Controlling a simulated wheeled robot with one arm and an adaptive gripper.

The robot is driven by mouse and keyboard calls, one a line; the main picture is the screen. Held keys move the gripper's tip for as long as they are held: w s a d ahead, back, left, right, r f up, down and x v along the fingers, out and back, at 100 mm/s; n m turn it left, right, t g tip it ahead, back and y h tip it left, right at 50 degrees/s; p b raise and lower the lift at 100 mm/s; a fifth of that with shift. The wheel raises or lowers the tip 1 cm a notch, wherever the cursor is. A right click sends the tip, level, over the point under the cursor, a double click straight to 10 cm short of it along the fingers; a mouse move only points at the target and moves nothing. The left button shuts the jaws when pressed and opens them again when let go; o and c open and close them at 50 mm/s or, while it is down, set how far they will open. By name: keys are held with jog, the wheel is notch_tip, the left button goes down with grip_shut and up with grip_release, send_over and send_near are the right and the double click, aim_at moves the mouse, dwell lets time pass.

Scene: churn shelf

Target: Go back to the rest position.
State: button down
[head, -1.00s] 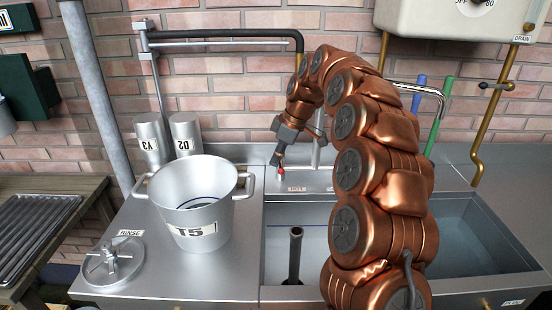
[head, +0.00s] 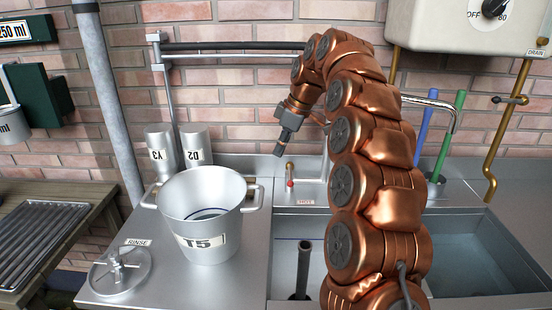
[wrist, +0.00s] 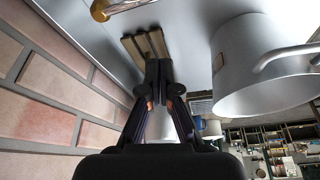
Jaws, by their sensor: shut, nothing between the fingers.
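My copper-coloured arm rises over the sink at the right of the head view and bends down to my gripper (head: 282,149). The gripper hangs in the air above the counter, to the right of the T5 pot and just above a small red-tipped tap lever (head: 290,180). In the wrist view my gripper (wrist: 158,65) has its dark fingers together with nothing between them.
The silver T5 pot (head: 205,225) stands on the counter, with cans Y3 (head: 160,150) and D2 (head: 195,148) behind it. A lid (head: 118,272) lies by the RINSE label. The sink (head: 470,255) holds an upright pipe (head: 303,268). A heater box (head: 460,22) hangs upper right.

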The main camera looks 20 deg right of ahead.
jog(key=shift+v, duration=1.65)
